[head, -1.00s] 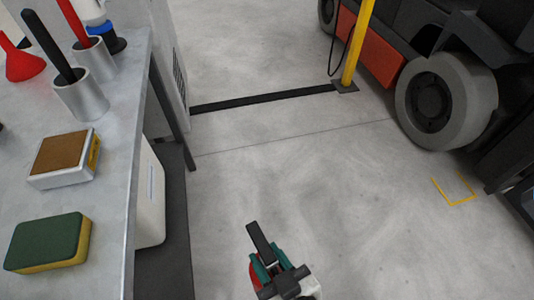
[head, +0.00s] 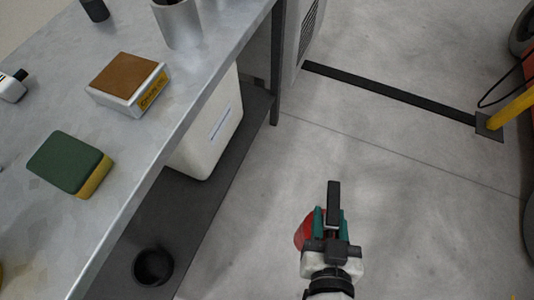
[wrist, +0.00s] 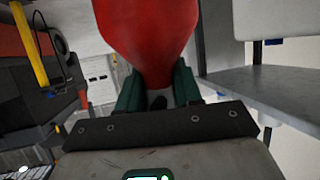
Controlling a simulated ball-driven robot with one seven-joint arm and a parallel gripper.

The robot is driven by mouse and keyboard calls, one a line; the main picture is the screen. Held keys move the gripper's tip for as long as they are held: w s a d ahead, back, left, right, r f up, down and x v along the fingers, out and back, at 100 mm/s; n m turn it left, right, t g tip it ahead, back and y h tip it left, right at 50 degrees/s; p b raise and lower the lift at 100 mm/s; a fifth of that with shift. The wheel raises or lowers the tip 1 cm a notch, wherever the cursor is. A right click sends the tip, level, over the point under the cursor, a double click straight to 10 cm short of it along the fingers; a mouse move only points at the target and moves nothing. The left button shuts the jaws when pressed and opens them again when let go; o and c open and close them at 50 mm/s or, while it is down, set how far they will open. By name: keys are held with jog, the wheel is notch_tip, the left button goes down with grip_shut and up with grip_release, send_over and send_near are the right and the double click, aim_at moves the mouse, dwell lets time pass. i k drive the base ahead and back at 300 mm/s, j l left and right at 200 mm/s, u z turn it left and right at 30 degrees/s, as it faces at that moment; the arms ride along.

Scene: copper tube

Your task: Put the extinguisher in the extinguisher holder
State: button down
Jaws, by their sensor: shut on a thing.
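The red extinguisher (head: 304,232) shows only in part beside and below my gripper (head: 330,222) in the head view. In the wrist view its smooth red body (wrist: 147,30) fills the top middle and narrows between the teal fingers of my gripper (wrist: 158,82). The fingers are shut on it and hold it in front of the bench, over the floor. A round black open cup (head: 153,266) on the low dark shelf at lower left looks like the extinguisher holder. It appears empty, though its inside is dark.
A grey metal bench (head: 120,165) at left carries a green-yellow sponge (head: 68,163), a brown-topped box (head: 128,82) and a metal cup (head: 177,22). A white container (head: 210,130) stands under it. A yellow post (head: 512,108) is at right. The floor between is clear.

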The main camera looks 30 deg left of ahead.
aim_at(150, 268)
jog(key=i+l, duration=0.3)
jog(key=i, duration=0.25)
jog(key=i+l, duration=0.25)
jog(key=i, duration=0.25)
jog(key=i+l, duration=0.3)
jog(key=i, duration=0.25)
jog(key=i+l+u, duration=0.1)
jog(key=i+l, duration=0.2)
jog(key=i, duration=0.25)
jog(key=i+u, duration=0.1)
jog(key=u, duration=3.05)
